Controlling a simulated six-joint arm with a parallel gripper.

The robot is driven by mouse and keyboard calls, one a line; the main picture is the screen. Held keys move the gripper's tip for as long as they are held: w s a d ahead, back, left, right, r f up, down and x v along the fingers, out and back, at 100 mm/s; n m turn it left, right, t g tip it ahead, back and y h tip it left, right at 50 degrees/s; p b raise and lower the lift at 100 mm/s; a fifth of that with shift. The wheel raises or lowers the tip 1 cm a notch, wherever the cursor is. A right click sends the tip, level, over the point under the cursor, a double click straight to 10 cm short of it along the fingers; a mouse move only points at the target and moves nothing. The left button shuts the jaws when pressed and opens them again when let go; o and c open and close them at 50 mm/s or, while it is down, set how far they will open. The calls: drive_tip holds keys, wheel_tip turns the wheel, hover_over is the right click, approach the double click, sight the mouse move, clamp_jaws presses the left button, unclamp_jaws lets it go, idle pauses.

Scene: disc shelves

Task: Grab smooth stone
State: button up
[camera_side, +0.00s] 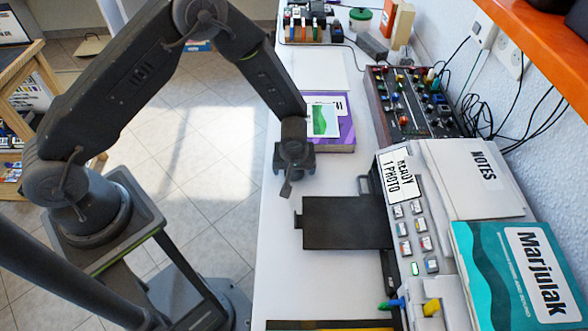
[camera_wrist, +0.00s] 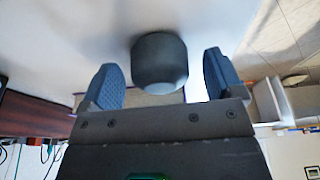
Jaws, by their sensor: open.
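No smooth stone is plainly visible in the side view. In the wrist view a dark grey rounded thing (camera_wrist: 160,62) shows between the two fingers, with a gap on either side. I cannot tell whether it is the stone. My gripper (camera_side: 290,182) is over the left edge of the white table in the side view, in front of the purple book. In the wrist view my gripper (camera_wrist: 163,82) has its fingers spread wide and touches nothing that I can see.
A purple book (camera_side: 345,133) with a green picture lies behind my gripper. A black flat plate (camera_side: 345,222) sticks out from the button panel (camera_side: 415,240) at right. A mixer (camera_side: 415,100) stands behind. White table (camera_side: 285,270) is bare at front left; tiled floor lies beyond its edge.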

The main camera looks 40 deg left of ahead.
drive_tip(key=shift+f, duration=0.15)
drive_tip(key=c, duration=1.1)
drive_tip(key=shift+r, duration=0.2)
